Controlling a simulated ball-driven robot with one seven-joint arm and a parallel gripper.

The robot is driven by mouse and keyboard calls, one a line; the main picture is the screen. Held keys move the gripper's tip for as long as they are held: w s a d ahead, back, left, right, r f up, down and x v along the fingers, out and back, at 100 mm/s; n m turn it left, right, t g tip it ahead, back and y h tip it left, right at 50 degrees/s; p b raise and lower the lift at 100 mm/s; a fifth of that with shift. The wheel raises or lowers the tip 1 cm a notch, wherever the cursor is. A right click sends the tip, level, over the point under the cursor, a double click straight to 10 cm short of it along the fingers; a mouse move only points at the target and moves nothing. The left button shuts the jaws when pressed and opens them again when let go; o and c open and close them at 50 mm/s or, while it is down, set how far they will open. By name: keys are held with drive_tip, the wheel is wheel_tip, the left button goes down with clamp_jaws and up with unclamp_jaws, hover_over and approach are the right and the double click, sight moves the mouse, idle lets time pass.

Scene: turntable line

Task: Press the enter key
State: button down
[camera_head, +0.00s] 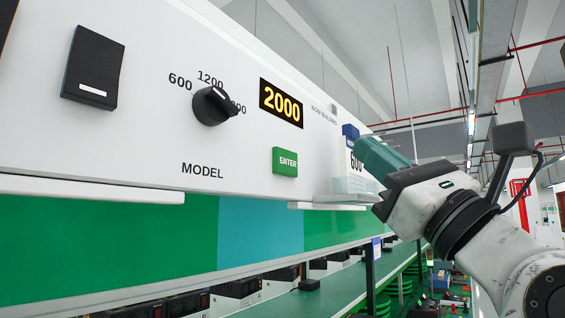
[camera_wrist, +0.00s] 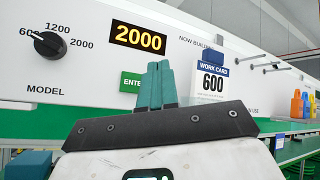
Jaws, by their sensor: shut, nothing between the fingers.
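The green enter key (camera_head: 285,161) sits on the white panel, below the display (camera_head: 281,103), which reads 2000 in yellow. In the wrist view the enter key (camera_wrist: 130,83) is partly hidden behind my teal fingertips (camera_wrist: 160,70). In the head view my gripper (camera_head: 362,146) is to the right of the key and apart from it. Its fingers are shut with nothing between them.
A blue-and-white work card (camera_wrist: 211,82) reading 600 is right of the key, partly behind my gripper in the head view. Pegs (camera_wrist: 265,67) stick out further right. A black switch (camera_head: 93,68) is at far left. A white ledge (camera_head: 85,188) runs below the panel.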

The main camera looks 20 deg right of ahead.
drive_tip(key=shift+w, duration=0.1)
approach(290, 151)
drive_tip(key=shift+s+d+r+x, duration=0.1)
drive_tip(key=shift+x, duration=0.7)
drive_tip(key=shift+s+d+r+x, duration=0.1)
drive_tip(key=shift+r+x, duration=0.05)
drive_tip(key=shift+x, duration=0.65)
drive_tip(key=shift+s+d+r+x, duration=0.1)
drive_tip(key=shift+x, duration=0.7)
idle(0.5)
drive_tip(key=shift+w+a, duration=0.25)
drive_tip(key=shift+w, duration=0.1)
drive_tip(key=shift+w+a, duration=0.25)
drive_tip(key=shift+w, duration=0.05)
idle(1.0)
drive_tip(key=shift+s+d, duration=0.45)
drive_tip(key=shift+s, duration=0.2)
drive_tip(key=shift+s+d, duration=0.1)
drive_tip(key=shift+s+d, duration=0.7)
drive_tip(key=shift+s, duration=0.25)
drive_tip(key=shift+s+d, duration=0.7)
drive_tip(key=shift+s, duration=0.3)
